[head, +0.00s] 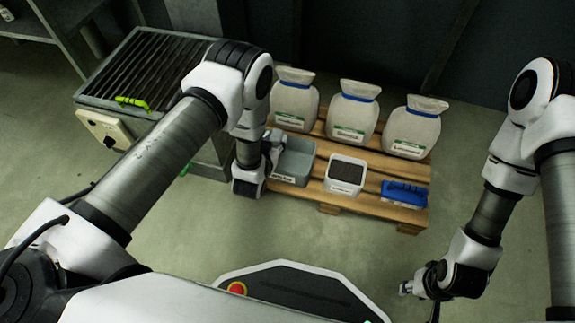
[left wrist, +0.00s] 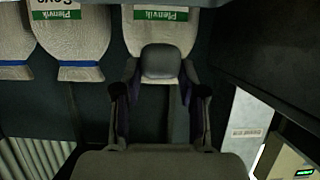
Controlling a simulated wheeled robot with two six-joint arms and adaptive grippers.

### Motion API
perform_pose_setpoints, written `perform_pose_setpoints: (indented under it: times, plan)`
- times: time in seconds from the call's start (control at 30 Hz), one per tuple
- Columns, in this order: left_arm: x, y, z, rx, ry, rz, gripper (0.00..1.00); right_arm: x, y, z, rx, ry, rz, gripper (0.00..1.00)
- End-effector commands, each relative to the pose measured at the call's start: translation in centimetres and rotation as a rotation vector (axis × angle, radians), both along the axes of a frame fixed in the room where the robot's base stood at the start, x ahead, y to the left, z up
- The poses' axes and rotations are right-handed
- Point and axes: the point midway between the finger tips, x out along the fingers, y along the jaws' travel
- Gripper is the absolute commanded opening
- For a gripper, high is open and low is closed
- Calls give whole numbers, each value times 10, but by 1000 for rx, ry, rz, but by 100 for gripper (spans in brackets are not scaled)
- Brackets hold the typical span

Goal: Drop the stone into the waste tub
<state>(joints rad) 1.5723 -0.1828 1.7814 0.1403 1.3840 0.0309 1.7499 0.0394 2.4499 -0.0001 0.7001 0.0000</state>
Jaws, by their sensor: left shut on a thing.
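My left gripper (head: 274,146) is over the left part of the grey waste tub (head: 299,162), which stands on the pallet's left end. In the left wrist view my left gripper (left wrist: 160,92) is shut on a rounded grey stone (left wrist: 162,62), held between the two fingertips. I cannot make out the stone in the head view. The arm hides part of the tub's left side. My right gripper (head: 418,287) hangs low over the floor at the right, away from the tub; its fingers are too small to read.
The wooden pallet (head: 330,200) also holds several white sacks (head: 350,110) along its back, a white box with a dark top (head: 345,174) and a blue brush-like item (head: 404,193). A grated machine (head: 150,65) with a green tool (head: 132,102) stands left. The floor in front is clear.

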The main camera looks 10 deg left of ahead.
Motion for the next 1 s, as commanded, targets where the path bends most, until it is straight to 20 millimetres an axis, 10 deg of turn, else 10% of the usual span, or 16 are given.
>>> perform_pose_setpoints:
  times: [0.43, 0.77, 0.8, 0.87, 1.0]
  plan:
    - [0, 0, -56, 0, -2, -1, 2, 0, 0, -54, 0, 0, -2, 40]
    - [0, 0, -59, 0, -2, -1, 2, 1, -1, -57, 0, -3, -4, 40]
    - [0, 0, -59, 0, -2, -1, 44, 1, -1, -57, 0, -3, -4, 40]
    - [0, 0, -59, 0, -2, -1, 66, 1, -1, -57, 0, -3, -4, 40]
    - [0, 0, -59, 0, -1, -1, 70, 1, 0, -57, 0, -3, -4, 40]
